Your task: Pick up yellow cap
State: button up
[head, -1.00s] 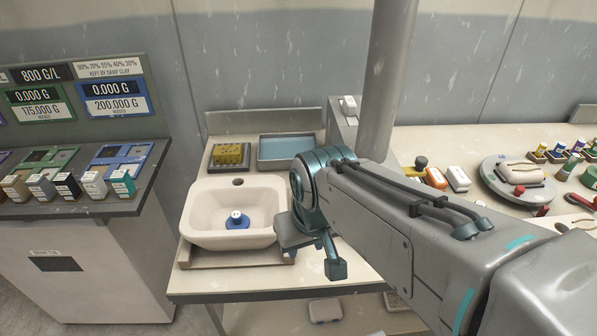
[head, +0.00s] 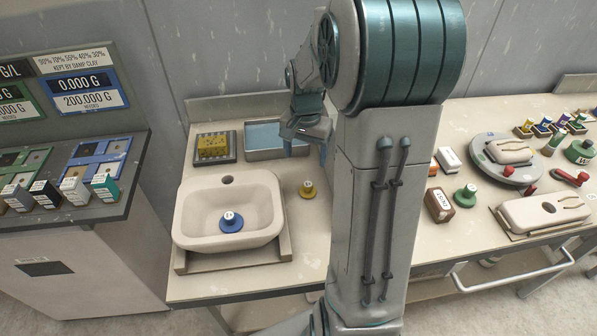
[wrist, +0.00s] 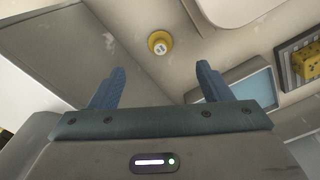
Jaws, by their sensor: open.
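The yellow cap (head: 308,189) stands on the bench between the white basin and my arm. It has a small white label on top. In the wrist view the yellow cap (wrist: 159,43) lies beyond the fingertips, between their lines. My gripper (head: 305,142) is above the bench near the blue tray, behind the cap in the head view. In the wrist view my gripper (wrist: 161,82) has its two blue fingers wide apart with nothing between them. The cap is apart from the fingers.
A white basin (head: 262,205) holds a blue cap (head: 231,222). A blue tray (head: 249,152) and a yellow block on a dark stand (head: 213,147) are at the back. A green cap (head: 465,196) and a turntable (head: 480,163) are to the right.

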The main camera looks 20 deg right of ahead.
jog(key=w+d+f+m, duration=0.1)
jog(key=d, duration=0.1)
jog(key=p, duration=0.1)
send_over(308, 184)
notch_tip(308, 184, down, 9)
jog(key=shift+s+r, duration=0.1)
jog(key=shift+s, duration=0.05)
jog(key=shift+f+p, duration=1.05)
jog(key=shift+f, duration=1.7)
jog(key=c, duration=1.1)
